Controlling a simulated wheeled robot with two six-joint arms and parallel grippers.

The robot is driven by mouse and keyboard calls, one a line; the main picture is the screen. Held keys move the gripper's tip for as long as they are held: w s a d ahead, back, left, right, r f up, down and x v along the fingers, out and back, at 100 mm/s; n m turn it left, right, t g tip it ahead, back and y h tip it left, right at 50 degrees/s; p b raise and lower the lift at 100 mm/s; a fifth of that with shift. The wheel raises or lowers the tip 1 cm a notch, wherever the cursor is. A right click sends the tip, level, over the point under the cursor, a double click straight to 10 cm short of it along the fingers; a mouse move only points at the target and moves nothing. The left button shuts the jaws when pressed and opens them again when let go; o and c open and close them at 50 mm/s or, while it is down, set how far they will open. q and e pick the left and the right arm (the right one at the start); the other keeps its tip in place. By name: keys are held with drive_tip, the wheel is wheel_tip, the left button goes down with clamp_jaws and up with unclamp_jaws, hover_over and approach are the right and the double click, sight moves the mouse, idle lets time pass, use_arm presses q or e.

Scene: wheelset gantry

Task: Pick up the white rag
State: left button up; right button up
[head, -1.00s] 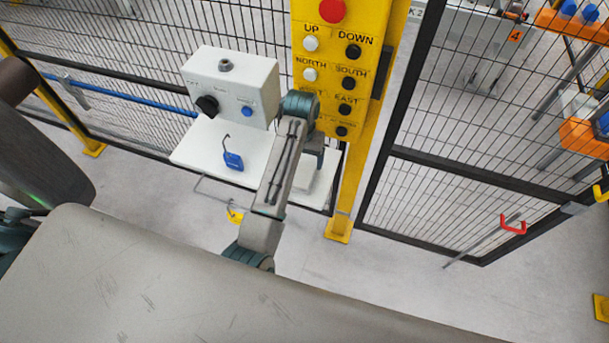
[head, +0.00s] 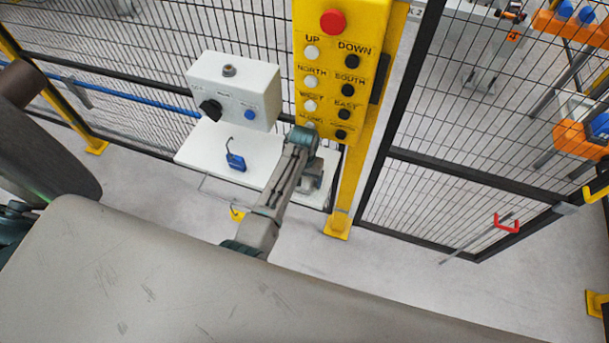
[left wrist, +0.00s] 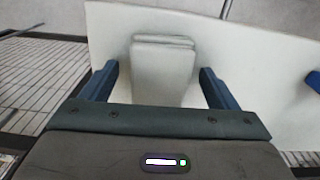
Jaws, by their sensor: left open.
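The white rag (left wrist: 163,72) shows in the left wrist view as a folded, off-white pad lying on a white shelf (left wrist: 245,60). My left gripper (left wrist: 160,84) is open, with one blue finger on each side of the rag and visible gaps between fingers and cloth. In the head view my left gripper (head: 312,184) points down over the right end of the shelf (head: 205,150), and the rag cannot be made out there behind the arm. My right gripper is not in view.
A blue padlock (head: 236,162) lies on the shelf, left of my arm. A white control box (head: 235,88) stands at the shelf's back. A yellow button post (head: 340,70) rises just behind my wrist. Black mesh fence (head: 455,195) runs on both sides.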

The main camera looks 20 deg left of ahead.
use_arm(q)
drive_tip(key=c, duration=1.1)
drive_tip(key=shift+r, duration=0.1)
drive_tip(key=shift+r+b, duration=0.35)
wheel_tip(320, 180, up, 2)
drive_tip(key=shift+w+r+b, duration=0.1)
drive_tip(key=shift+b, duration=0.6)
drive_tip(key=shift+s+a+r+b, duration=0.35)
drive_tip(key=shift+s+a+b, duration=0.35)
drive_tip(key=shift+s, duration=1.95)
drive_tip(key=shift+s+a+r+b, duration=0.3)
drive_tip(key=shift+s+a+b, duration=0.35)
drive_tip(key=shift+s, duration=1.95)
drive_tip(key=shift+s+a+r+b, duration=0.45)
drive_tip(key=shift+s+b, duration=0.4)
drive_tip(key=shift+s, duration=1.8)
drive_tip(key=shift+f, duration=0.1)
drive_tip(key=shift+o, duration=1.1)
drive_tip(key=shift+f, duration=0.1)
drive_tip(key=shift+c, duration=0.4)
